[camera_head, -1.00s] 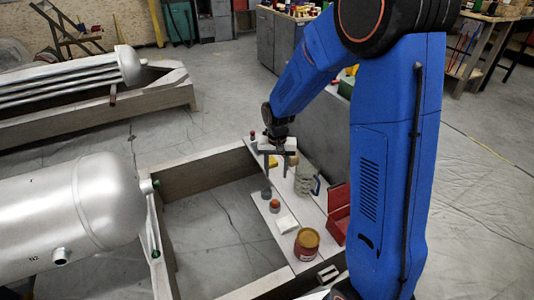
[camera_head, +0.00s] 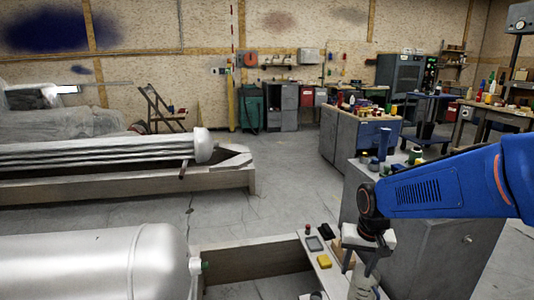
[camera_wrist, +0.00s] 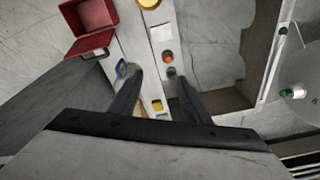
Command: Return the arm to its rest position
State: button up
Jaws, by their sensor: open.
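My blue arm reaches in from the right edge in the head view, and my gripper (camera_head: 360,262) hangs from its end, pointing down over the narrow white bench top (camera_head: 324,272). In the wrist view my gripper's two dark fingers (camera_wrist: 159,82) are spread apart, with nothing held between them. The bench strip (camera_wrist: 135,30) runs below them. I cannot tell the exact height gap.
An open red box (camera_wrist: 90,28), a white pad (camera_wrist: 161,32), a red-orange knob (camera_wrist: 168,57) and a yellow block (camera_head: 324,261) are on or beside the strip. A silver tank (camera_head: 95,265) lies at left. A grey cabinet (camera_head: 455,255) stands right of the gripper. The floor (camera_head: 270,185) beyond is clear.

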jog(key=s+d+r+n+t, duration=0.1)
jog(key=s+r, duration=0.3)
jog(key=s, duration=0.6)
jog(key=s+d+r+n+t, duration=0.1)
jog(key=s+r, duration=0.3)
jog(key=s, duration=0.5)
jog(key=shift+s+d+t, duration=0.35)
jog(key=shift+d+t, duration=0.05)
jog(key=shift+d, duration=0.3)
